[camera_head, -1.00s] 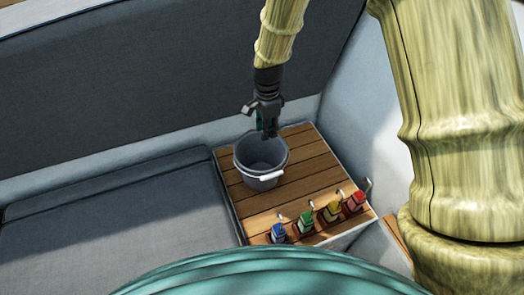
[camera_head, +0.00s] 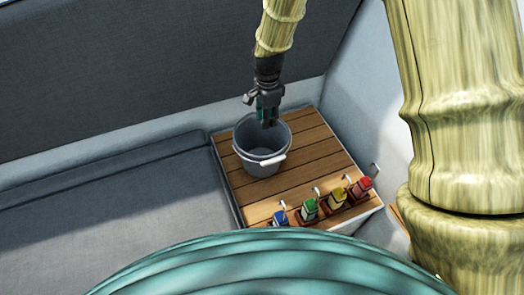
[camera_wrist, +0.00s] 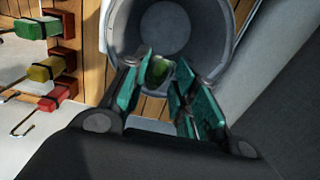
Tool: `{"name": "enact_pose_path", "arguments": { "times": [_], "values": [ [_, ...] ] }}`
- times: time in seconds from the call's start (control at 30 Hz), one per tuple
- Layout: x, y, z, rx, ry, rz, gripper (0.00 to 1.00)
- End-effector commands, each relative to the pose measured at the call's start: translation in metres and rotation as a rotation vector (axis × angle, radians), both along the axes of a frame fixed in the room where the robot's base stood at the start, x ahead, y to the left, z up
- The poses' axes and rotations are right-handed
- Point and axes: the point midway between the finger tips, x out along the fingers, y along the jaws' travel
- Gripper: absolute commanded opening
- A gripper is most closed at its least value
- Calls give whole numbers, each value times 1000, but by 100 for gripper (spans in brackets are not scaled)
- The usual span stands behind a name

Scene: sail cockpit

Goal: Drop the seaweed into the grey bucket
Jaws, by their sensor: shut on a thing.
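The grey bucket (camera_head: 262,165) stands upright on the slatted wooden top, with its white handle grip at its front right. My gripper (camera_head: 267,116) is above the bucket's far rim, pointing down. In the wrist view my gripper (camera_wrist: 167,82) has its teal fingers shut on a small green thing, the seaweed (camera_wrist: 158,71), near the left finger. The bucket (camera_wrist: 128,20) shows beyond the fingertips, its inside looking empty. The seaweed is hidden in the head view.
Several coloured blocks with metal hooks, including a blue one (camera_head: 280,217) and a red one (camera_head: 361,188), line the front edge of the wooden top (camera_head: 318,150). A grey cushioned seat (camera_head: 110,205) lies to the left. A dark backrest (camera_head: 120,70) rises behind.

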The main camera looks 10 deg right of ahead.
Motion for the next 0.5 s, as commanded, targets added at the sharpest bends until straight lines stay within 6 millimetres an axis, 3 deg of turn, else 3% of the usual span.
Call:
{"name": "enact_pose_path", "arguments": {
  "times": [0.3,0.33,0.4,0.43,0.5],
  "values": [
    [0,2,-2,0,0,2,15],
    [0,2,-2,0,0,2,33],
    [0,1,-2,0,0,2,46],
    [0,1,-2,0,0,2,52],
    [0,1,-2,0,0,2,53]
  ]
}}
